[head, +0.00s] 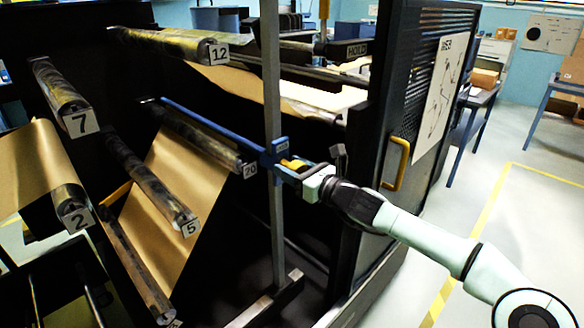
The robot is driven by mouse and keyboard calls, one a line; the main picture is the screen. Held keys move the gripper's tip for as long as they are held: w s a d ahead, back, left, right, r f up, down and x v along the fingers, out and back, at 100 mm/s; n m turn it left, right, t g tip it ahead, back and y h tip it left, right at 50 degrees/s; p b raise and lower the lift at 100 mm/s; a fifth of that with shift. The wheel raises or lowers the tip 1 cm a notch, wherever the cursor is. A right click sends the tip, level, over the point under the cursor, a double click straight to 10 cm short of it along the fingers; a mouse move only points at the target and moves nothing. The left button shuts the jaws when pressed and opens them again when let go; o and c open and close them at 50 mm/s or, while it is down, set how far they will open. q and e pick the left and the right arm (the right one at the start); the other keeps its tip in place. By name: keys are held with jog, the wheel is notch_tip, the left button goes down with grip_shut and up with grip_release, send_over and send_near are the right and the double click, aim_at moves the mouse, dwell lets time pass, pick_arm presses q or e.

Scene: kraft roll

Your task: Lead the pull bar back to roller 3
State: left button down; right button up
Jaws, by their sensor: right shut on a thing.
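The blue pull bar (205,122) runs from the back of the frame toward a grey upright post, just above a roller whose label is hard to read. My right gripper (290,168) comes in from the right and is shut at the bar's near end, by its yellow grip (293,163). The fingers are small, so the exact hold is unclear. No roller label reads clearly as 3. A low roller (135,260) at the bottom has its label cut by the frame edge. My left gripper is not in view.
Rollers 12 (175,42), 7 (58,88), 2 (68,200) and 5 (150,180) jut from the dark frame. Brown kraft paper (180,180) hangs between rollers. The grey post (271,80) stands beside the bar's end. A black cabinet door with a yellow handle (395,163) is right.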

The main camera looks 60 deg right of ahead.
jog(key=f, duration=0.1)
jog(key=d+f+b, duration=0.1)
jog(key=f, duration=0.1)
jog(key=d+f+b, duration=0.1)
jog(key=shift+s+f, duration=0.3)
jog(key=shift+f, duration=0.05)
jog(key=f+b, duration=0.1)
jog(key=b, duration=0.1)
jog(key=a+f+b, duration=0.1)
jog(key=f+b, duration=0.1)
jog(key=b, duration=0.1)
jog(key=shift+w+a+f, duration=0.15)
jog(key=shift+w+f, duration=0.05)
jog(key=shift+f, duration=0.05)
jog(key=shift+a, duration=0.1)
